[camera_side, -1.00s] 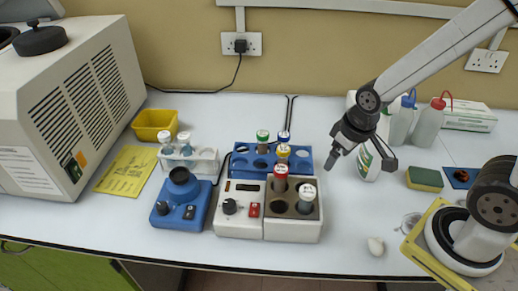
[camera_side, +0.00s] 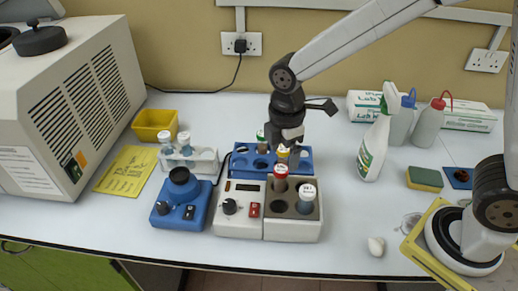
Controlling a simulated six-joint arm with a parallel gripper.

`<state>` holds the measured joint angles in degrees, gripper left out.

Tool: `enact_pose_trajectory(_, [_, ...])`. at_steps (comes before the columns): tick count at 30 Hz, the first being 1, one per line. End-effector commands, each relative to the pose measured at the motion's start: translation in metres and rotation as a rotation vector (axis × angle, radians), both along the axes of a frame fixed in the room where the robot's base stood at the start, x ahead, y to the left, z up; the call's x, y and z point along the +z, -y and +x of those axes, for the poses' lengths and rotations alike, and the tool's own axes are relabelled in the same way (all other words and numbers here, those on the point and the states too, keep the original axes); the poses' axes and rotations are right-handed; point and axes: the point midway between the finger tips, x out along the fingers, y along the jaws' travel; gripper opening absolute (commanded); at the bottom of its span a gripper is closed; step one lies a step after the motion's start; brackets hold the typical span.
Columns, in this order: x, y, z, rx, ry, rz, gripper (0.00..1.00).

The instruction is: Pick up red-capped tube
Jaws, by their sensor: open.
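The red-capped tube (camera_side: 280,177) stands upright in a back-left well of the heating block (camera_side: 291,230). A white-capped tube (camera_side: 306,196) stands in the same block, to its right. My gripper (camera_side: 283,152) hangs above and just behind the red-capped tube, over the blue rack (camera_side: 242,165), pointing down. It is open and empty. Its fingers partly hide the rack's tubes: a green-capped tube (camera_side: 262,139) shows at its left and a yellow-capped tube (camera_side: 283,152) shows below it.
A white rack (camera_side: 205,163) with white-capped tubes and a blue mixer (camera_side: 181,200) stand to the left. A spray bottle (camera_side: 375,145) and wash bottles (camera_side: 428,124) stand to the right. The bench right of the block is mostly clear.

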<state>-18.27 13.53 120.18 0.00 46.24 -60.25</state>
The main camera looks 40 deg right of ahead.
Motion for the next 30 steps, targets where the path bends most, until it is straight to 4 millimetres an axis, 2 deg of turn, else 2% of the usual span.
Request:
enact_pose_trajectory(6, [-0.002,-0.001,0.0,0.008,-0.003,-0.001,0.9])
enact_pose_trajectory(15, [-0.024,0.0,0.0,0.006,-0.003,0.0,0.9])
enact_pose_trajectory(23, [-0.028,0.0,0.0,0.005,-0.002,-0.001,0.9])
enact_pose_trajectory(30, [-0.047,0.0,0.0,0.005,-0.004,-0.001,0.9])
